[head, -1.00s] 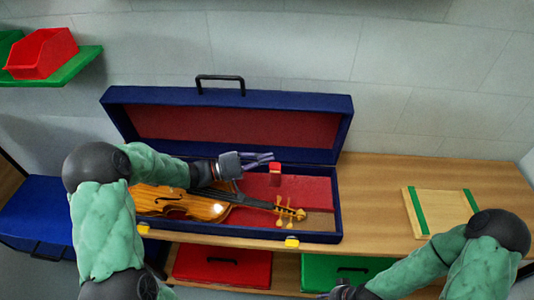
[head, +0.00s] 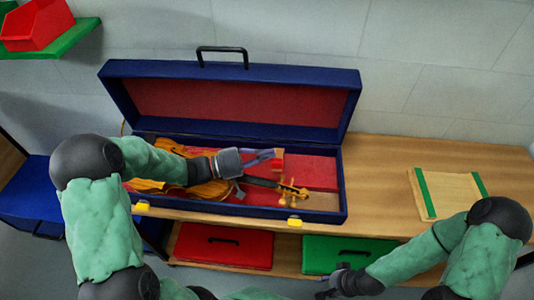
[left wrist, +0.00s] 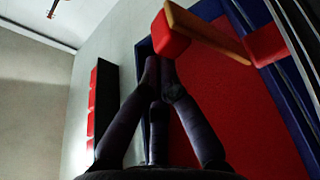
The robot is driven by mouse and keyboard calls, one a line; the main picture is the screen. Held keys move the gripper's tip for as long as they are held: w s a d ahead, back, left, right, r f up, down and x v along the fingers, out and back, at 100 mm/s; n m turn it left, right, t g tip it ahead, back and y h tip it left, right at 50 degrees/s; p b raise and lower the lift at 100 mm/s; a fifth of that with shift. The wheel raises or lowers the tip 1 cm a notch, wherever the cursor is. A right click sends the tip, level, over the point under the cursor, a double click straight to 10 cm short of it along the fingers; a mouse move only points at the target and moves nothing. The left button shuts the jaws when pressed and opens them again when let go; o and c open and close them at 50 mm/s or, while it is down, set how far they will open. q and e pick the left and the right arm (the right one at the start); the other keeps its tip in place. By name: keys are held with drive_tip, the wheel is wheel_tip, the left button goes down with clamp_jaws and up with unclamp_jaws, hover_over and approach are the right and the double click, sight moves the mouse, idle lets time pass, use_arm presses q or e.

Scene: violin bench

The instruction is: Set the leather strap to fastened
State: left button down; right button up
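The violin (head: 215,188) lies in the open blue case. A tan strap (left wrist: 205,30) with a red end block shows close up in the left wrist view; I take it as the leather strap. In the head view its red end (head: 278,161) stands over the case beside the violin's neck. My left gripper (head: 272,153) is at that red end, its fingertips together just below the block in the left wrist view (left wrist: 159,62). Whether they touch it is unclear. My right gripper (head: 328,293) is low at the bottom edge, and its fingers are barely visible.
The raised case lid (head: 235,108) stands behind the violin. Yellow latches (head: 295,221) sit on the front rim. A wooden board with green strips (head: 450,193) lies at the right. Red (head: 225,247) and green (head: 345,254) boxes are on the lower shelf.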

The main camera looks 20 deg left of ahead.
use_arm(q)
drive_tip(key=v, duration=1.1)
drive_tip(key=shift+s+a, duration=0.25)
drive_tip(key=shift+a, duration=0.1)
